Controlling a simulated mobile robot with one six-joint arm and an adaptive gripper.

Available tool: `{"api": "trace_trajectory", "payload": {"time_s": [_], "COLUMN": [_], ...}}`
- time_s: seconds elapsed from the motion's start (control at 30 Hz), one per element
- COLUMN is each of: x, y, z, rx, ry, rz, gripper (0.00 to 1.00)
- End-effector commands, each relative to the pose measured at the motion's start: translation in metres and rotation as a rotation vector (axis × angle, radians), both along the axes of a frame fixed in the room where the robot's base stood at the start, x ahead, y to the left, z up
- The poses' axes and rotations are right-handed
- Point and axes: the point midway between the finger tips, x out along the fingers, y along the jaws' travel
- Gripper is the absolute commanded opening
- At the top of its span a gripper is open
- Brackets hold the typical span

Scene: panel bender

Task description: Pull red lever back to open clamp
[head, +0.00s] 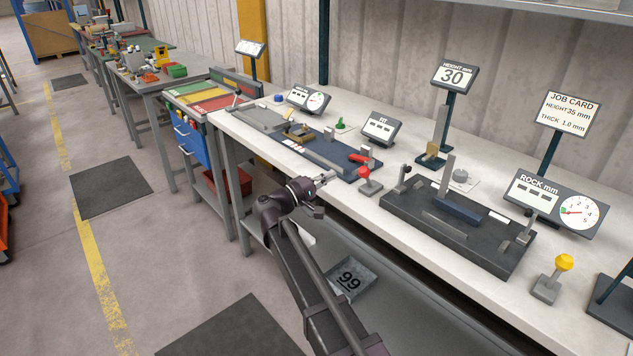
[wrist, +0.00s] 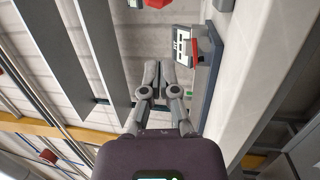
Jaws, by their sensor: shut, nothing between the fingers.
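A red ball-knob lever (head: 364,172) stands upright on a small grey base (head: 370,187) at the bench's front edge. In the wrist view, a red part (wrist: 155,3) is cut off at the top edge. Just behind the lever, a red handle (head: 358,158) sits at the right end of a dark blue fixture (head: 335,153); it also shows in the wrist view (wrist: 196,52). My gripper (head: 330,177) is shut and empty, in front of the bench edge, left of the ball lever and apart from it. Its closed fingertips show in the wrist view (wrist: 159,67).
A dark fixture (head: 455,235) with clamps lies to the right, with a yellow-knobbed lever (head: 564,263) beyond it. Dial displays and signs stand behind. A grey tray marked 99 (head: 352,278) is below the bench.

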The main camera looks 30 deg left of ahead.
Motion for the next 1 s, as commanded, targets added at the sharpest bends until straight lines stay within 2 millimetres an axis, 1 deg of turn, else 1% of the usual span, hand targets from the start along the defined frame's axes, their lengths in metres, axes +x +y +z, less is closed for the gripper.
{"api": "trace_trajectory", "payload": {"time_s": [0.03, 0.1, 0.23, 0.4, 0.6, 1.0], "x": [0.007, 0.016, 0.016, 0.020, 0.022, 0.023], "y": [-0.005, -0.010, -0.029, -0.043, -0.048, -0.049], "z": [0.003, 0.005, 0.006, 0.007, 0.007, 0.008], "rx": [0.001, 0.000, 0.000, 0.001, 0.001, 0.002], "ry": [0.000, 0.000, 0.000, -0.001, -0.001, 0.001], "rz": [-0.003, -0.002, -0.002, -0.001, -0.001, -0.003], "gripper": [0.00, 0.00, 0.00, 0.00, 0.00, 0.00]}}
